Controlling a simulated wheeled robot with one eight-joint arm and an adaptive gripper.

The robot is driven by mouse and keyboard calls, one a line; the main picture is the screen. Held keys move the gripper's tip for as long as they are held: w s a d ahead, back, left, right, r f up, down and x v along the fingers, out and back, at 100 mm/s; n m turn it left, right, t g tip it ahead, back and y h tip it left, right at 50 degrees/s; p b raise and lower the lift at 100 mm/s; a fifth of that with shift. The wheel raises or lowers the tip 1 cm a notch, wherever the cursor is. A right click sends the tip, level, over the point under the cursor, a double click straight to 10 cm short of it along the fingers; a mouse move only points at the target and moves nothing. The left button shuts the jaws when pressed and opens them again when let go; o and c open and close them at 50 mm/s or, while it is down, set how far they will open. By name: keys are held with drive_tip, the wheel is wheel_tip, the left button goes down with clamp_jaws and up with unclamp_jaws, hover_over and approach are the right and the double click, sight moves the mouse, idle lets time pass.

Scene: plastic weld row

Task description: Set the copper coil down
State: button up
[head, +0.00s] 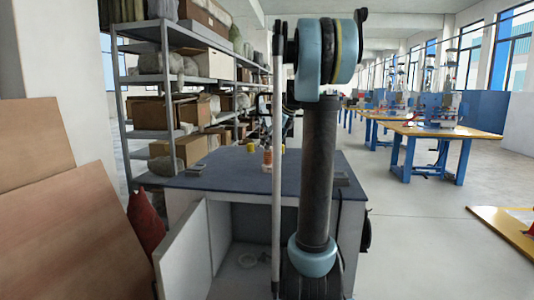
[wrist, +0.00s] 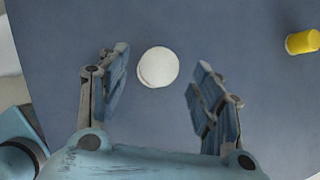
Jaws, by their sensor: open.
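My gripper (wrist: 162,62) is open in the wrist view, its two fingers apart over the blue-grey table top. A white round thing (wrist: 158,67) stands on the table between the fingertips, with a gap on both sides. In the head view a small orange-brown thing (head: 267,158), perhaps the copper coil, stands on the table (head: 225,178). I cannot tell whether it is the same thing as the white round one. My gripper is mostly hidden behind my arm in the head view.
A yellow cylinder (wrist: 303,41) lies or stands to the right in the wrist view. A grey shelf (head: 165,80) with boxes stands behind the table. Brown boards (head: 60,210) lean at the left. A cabinet door (head: 183,250) hangs open below the table.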

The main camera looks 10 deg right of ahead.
drive_tip(key=v, duration=0.3)
drive_tip(key=shift+s+d+r, duration=0.1)
drive_tip(key=shift+s+r, duration=0.1)
drive_tip(key=shift+r, duration=0.05)
drive_tip(key=s+a+f+n, duration=0.1)
drive_tip(key=s+f+n, duration=0.2)
drive_tip(key=s, duration=0.4)
drive_tip(key=s+a+f+n+h, duration=0.1)
drive_tip(key=s+f+n, duration=0.3)
drive_tip(key=s, duration=0.3)
drive_tip(key=s+a+f+n+g, duration=0.1)
drive_tip(key=s+f+n, duration=0.2)
drive_tip(key=s+n, duration=0.2)
drive_tip(key=shift+s+a+f+n+h, duration=0.2)
drive_tip(key=shift+s, duration=0.3)
drive_tip(key=shift+s+a+f+n+h, duration=0.2)
drive_tip(key=shift+s, duration=0.25)
drive_tip(key=s+d+f+n+g+h, duration=0.1)
drive_tip(key=s+f+n+h, duration=0.1)
drive_tip(key=s+f+n, duration=1.2)
drive_tip(key=s+f, duration=0.4)
drive_tip(key=s, duration=0.1)
drive_tip(key=shift+s+d+f, duration=0.2)
drive_tip(key=shift+s+f, duration=0.05)
drive_tip(key=shift+f, duration=0.05)
